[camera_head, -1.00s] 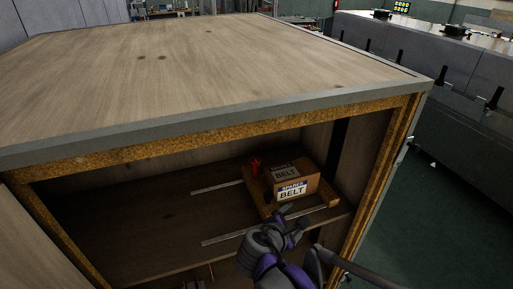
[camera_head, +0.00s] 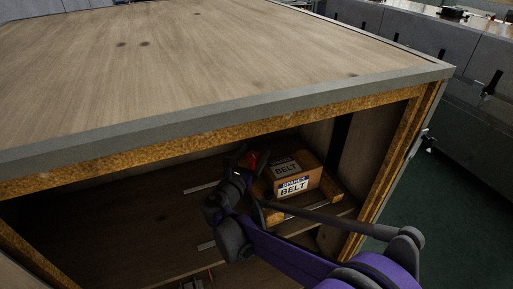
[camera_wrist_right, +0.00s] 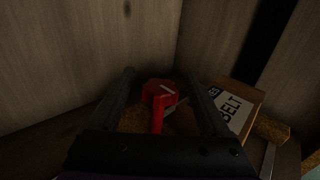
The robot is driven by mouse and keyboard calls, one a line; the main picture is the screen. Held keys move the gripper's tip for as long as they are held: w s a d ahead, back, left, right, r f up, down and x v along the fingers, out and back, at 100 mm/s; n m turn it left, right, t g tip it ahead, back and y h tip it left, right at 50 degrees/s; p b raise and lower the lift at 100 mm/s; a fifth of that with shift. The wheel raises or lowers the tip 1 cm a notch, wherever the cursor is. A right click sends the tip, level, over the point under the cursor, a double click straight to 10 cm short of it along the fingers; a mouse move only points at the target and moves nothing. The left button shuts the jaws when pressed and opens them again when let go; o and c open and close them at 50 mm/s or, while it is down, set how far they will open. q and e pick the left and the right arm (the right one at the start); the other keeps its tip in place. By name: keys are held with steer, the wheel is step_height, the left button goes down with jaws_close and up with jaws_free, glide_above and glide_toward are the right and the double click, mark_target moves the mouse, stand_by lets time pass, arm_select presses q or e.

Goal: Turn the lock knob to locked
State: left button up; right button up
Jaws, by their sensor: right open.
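The red lock knob (camera_head: 252,158) is inside the wooden cabinet, at the left of the box on the tray. In the right wrist view the knob (camera_wrist_right: 158,100) shows a red body with a small white mark and a red bar pointing toward the camera. My right gripper (camera_head: 246,166) reaches into the cabinet and partly hides the knob. In the wrist view my open right gripper (camera_wrist_right: 159,78) has one finger on each side of the knob, and I cannot tell whether they touch it. My left gripper is out of view.
A cardboard box labelled BELT (camera_head: 295,176) sits close to the right of the knob, on a wooden tray (camera_head: 331,189) with metal rails. The cabinet top (camera_head: 200,70) overhangs the opening. The shelf (camera_head: 130,225) is mostly bare at the left.

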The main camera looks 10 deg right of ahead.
steer(key=shift+x, duration=1.3)
steer(key=shift+s, duration=0.1)
jaws_close()
